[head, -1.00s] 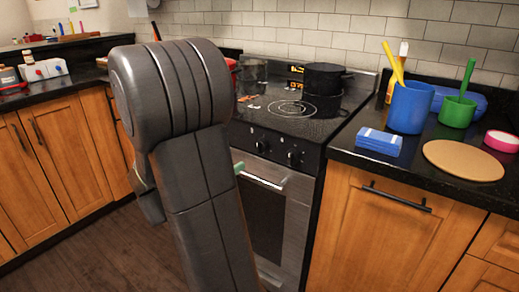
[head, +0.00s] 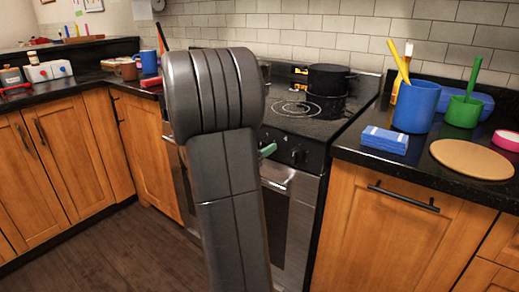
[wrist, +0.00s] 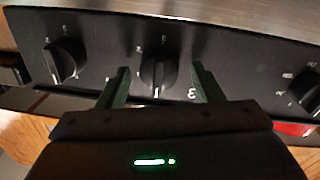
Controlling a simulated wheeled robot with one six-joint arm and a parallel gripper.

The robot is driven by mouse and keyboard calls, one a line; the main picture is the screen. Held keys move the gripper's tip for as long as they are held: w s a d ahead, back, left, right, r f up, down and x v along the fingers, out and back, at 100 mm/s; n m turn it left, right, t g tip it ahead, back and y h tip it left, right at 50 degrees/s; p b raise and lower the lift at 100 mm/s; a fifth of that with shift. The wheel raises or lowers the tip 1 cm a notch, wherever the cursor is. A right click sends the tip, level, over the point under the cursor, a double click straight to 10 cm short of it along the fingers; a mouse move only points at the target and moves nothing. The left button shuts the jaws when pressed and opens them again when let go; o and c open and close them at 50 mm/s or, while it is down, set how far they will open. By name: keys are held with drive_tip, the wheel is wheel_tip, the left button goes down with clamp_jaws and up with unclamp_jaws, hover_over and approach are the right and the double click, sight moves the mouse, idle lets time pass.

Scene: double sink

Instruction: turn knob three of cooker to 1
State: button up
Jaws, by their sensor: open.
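The cooker (head: 345,120) stands beyond my arm, its black control panel facing me. In the wrist view, a black knob (wrist: 157,74) sits in the middle of the panel, with an upside-down figure 3 printed beside it. My gripper (wrist: 160,68) is open, one green finger on each side of this knob, with gaps visible. Contact cannot be made out. In the head view only a green fingertip (head: 267,150) shows at the panel; my arm hides the rest. The knob's exact setting is too small to read.
Another knob (wrist: 62,60) is left of the gripper and one (wrist: 307,92) at the right edge in the wrist view. A black pot (head: 331,78) is on the hob. A blue cup (head: 415,106) and sponges (head: 384,140) stand on the right counter.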

drive_tip(key=c, duration=1)
drive_tip(key=shift+o, duration=0.2)
drive_tip(key=m+b, duration=0.1)
drive_tip(key=m, duration=1)
drive_tip(key=shift+s+d+y, duration=0.1)
drive_tip(key=shift+y, duration=0.3)
drive_tip(key=shift+m, duration=0.3)
drive_tip(key=o, duration=1)
drive_tip(key=shift+c, duration=0.2)
